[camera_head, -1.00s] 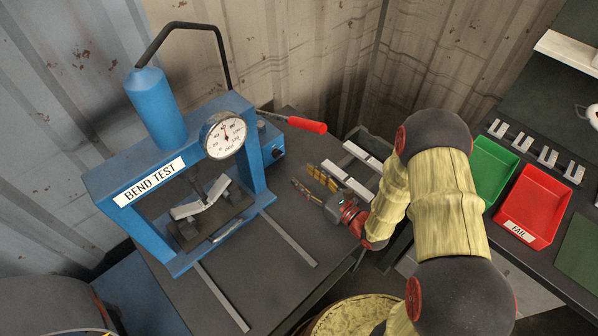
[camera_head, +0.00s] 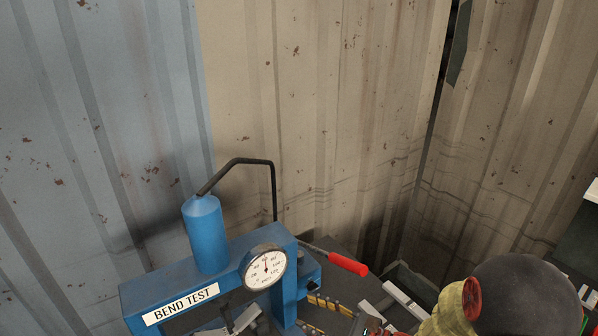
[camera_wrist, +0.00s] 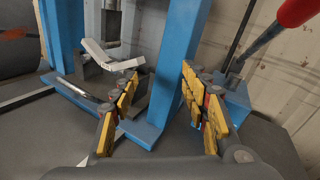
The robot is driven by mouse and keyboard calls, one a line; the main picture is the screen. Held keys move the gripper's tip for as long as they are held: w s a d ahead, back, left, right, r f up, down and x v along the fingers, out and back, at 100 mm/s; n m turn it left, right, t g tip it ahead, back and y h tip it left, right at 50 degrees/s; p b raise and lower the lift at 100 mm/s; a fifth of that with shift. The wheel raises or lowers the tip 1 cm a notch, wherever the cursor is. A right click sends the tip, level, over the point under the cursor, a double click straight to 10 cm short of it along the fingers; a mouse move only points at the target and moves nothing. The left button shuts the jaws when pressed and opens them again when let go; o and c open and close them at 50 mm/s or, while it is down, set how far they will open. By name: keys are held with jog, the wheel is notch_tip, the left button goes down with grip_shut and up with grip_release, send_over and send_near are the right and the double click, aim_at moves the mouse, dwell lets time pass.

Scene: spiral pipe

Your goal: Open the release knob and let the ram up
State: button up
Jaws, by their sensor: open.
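The blue press frame labelled BEND TEST (camera_head: 185,303) stands at the lower left of the head view, its lower part cut off. Its pump block (camera_head: 308,272) is at its right side, with a red-gripped lever (camera_head: 347,263). I cannot make out the release knob clearly in either current view. In the wrist view a bent pale strip (camera_wrist: 110,58) lies in a V shape beneath the ram (camera_wrist: 112,22). My gripper (camera_wrist: 160,78) is open and empty, its yellow-black fingers in front of the blue upright, with the pump block (camera_wrist: 232,98) beyond the right finger.
The dial gauge (camera_head: 265,267) on the frame has its needle pointing nearly straight up. A black hose (camera_head: 272,190) arches from the blue cylinder (camera_head: 206,235). Corrugated walls close in behind. Pale strips (camera_head: 405,300) lie right of the gripper.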

jog(key=s+a+r+n+g+h, duration=0.1)
jog(key=s+r+n+g+h, duration=0.25)
jog(key=s+n, duration=0.4)
jog(key=s+r+n+g+h, duration=0.2)
jog(key=s+r+n+g, duration=0.3)
jog(key=s, duration=0.4)
jog(key=s+d+r+n+t+h, duration=0.2)
jog(key=d+r+n+h, duration=0.2)
jog(key=d, duration=0.4)
jog(key=s+d+r+n+t+h, duration=0.2)
jog(key=d+r+n+t+h, duration=0.1)
jog(key=d, duration=0.5)
jog(key=r+n+h, duration=0.1)
jog(key=h, duration=0.1)
jog(key=shift+d+t+h, duration=0.2)
jog(key=shift+t+h, duration=0.15)
jog(key=shift+a+n, duration=0.1)
jog(key=shift+n, duration=0.15)
